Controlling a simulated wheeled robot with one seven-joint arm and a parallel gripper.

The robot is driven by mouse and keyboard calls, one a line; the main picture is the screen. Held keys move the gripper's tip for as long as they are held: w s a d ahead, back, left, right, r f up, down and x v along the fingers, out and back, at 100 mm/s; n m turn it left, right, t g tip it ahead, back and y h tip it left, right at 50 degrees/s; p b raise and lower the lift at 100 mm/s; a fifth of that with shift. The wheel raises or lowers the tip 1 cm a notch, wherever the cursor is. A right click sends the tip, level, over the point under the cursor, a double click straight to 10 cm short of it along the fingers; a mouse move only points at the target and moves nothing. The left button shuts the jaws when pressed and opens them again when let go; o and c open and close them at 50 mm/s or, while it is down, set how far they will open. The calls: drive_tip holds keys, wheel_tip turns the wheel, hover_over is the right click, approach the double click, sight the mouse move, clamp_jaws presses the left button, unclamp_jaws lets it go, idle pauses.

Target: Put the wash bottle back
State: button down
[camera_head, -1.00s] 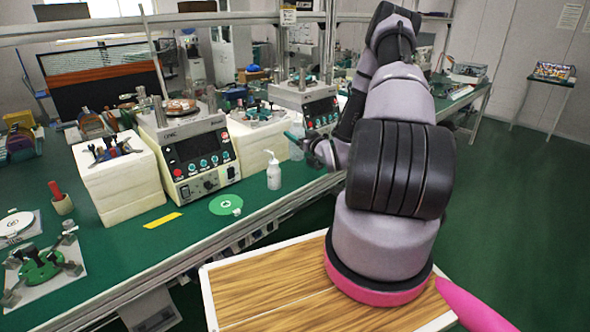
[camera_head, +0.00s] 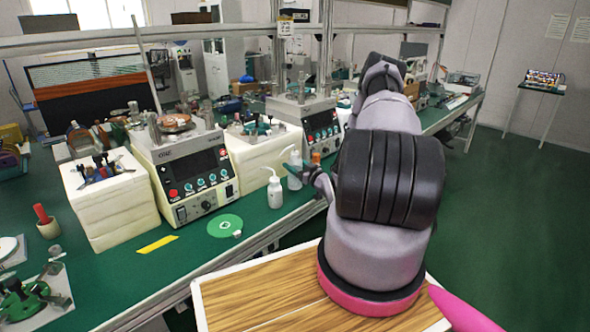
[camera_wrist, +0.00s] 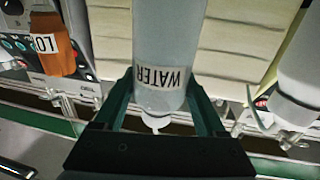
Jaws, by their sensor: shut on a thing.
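My gripper (camera_wrist: 158,88) is shut on a pale wash bottle (camera_wrist: 160,40), with one dark green finger on each side. The bottle's label reads WATER and is upside down in the wrist view. A small white tip shows at its lower end there. In the head view, my gripper (camera_head: 296,160) and the held wash bottle (camera_head: 294,178) are at the bench's front side, right of a second white bottle (camera_head: 275,191). That second bottle (camera_wrist: 300,75) is at the right in the wrist view. I cannot tell whether the held bottle touches the bench.
An orange bottle (camera_wrist: 57,50) with a partly visible label is close by on the wrist view's left. Lapping machines (camera_head: 190,170) stand behind on the green bench (camera_head: 110,275). A green disc (camera_head: 225,225) and yellow strip (camera_head: 157,244) lie left. Floor is clear at right.

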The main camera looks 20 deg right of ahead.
drive_tip(key=shift+f, duration=0.65)
drive_tip(key=shift+f, duration=0.15)
